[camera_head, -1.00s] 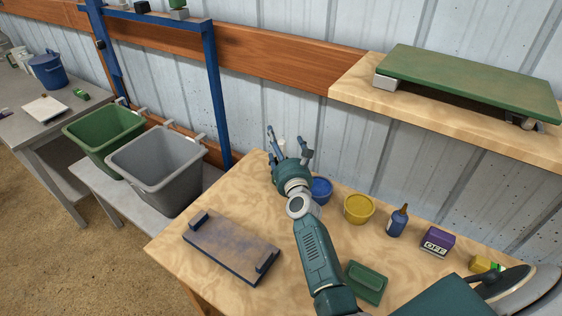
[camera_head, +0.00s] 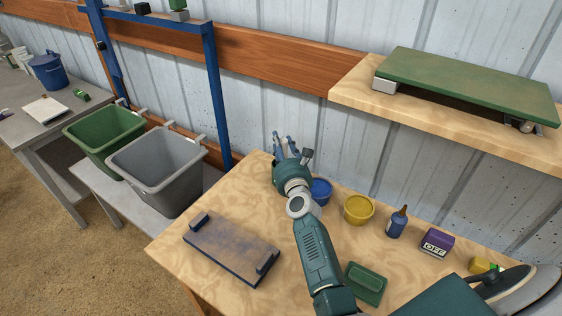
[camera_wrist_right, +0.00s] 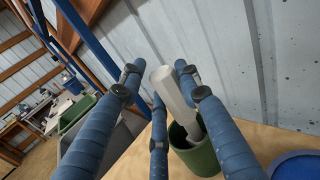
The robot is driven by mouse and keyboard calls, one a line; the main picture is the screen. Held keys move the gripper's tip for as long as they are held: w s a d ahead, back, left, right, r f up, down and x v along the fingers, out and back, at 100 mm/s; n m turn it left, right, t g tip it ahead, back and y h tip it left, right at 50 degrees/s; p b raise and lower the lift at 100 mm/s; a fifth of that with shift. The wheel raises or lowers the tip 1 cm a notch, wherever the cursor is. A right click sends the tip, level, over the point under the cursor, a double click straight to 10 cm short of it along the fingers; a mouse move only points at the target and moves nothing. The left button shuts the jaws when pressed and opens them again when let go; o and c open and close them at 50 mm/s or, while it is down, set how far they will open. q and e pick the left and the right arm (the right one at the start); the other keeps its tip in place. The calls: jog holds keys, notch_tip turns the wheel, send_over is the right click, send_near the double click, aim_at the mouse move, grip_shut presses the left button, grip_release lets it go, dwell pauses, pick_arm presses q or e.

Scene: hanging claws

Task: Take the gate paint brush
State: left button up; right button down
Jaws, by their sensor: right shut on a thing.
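A pale, whitish handle, which looks like the paint brush (camera_wrist_right: 174,92), stands tilted in a dark green cup (camera_wrist_right: 196,158) in the right wrist view. Its lower end is inside the cup, and no bristles show. My right gripper (camera_head: 291,148) is over the far left part of the wooden table (camera_head: 225,215) in the head view. In the right wrist view its blue fingers are shut around the pale handle, above the cup rim. In the head view the gripper hides the cup and the handle. My left gripper is not in view.
A blue pot (camera_head: 321,191), yellow pot (camera_head: 359,209), blue bottle (camera_head: 397,222) and purple box (camera_head: 437,242) stand right of the gripper. A dark tray (camera_head: 231,248) lies in front. Grey (camera_head: 160,180) and green bins (camera_head: 100,142) are left. A shelf (camera_head: 450,128) overhangs at right.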

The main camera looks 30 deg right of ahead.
jog(key=shift+r, duration=0.25)
notch_tip(320, 180, up, 5)
jog(key=p, duration=0.4)
jog(key=shift+p, duration=0.4)
jog(key=shift+f, duration=0.1)
jog(key=shift+r+p, duration=2.25)
jog(key=shift+r, duration=0.2)
